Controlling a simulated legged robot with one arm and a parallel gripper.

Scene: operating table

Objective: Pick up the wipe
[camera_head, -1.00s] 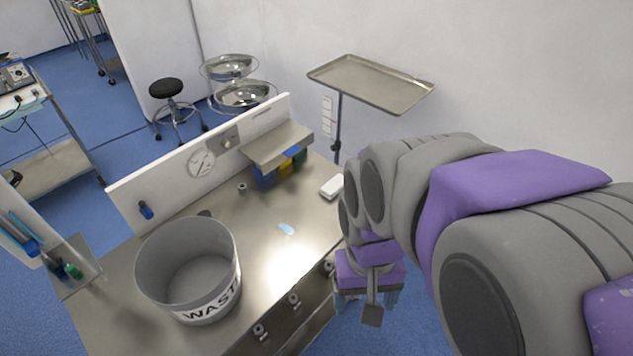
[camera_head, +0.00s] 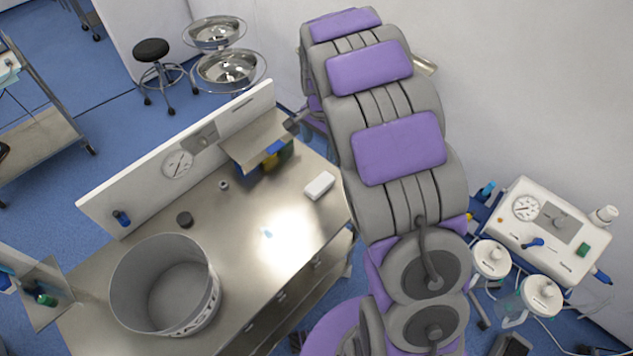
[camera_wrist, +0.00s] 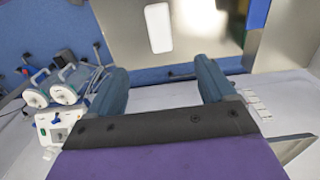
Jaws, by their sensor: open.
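A white box (camera_head: 319,185) lies behind the wipe; it also shows in the wrist view (camera_wrist: 158,28). A grey waste bin (camera_head: 165,285) stands at the table's left. A shelf (camera_head: 253,138) with coloured bins is at the back. A white medical device (camera_head: 545,230) is at right.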

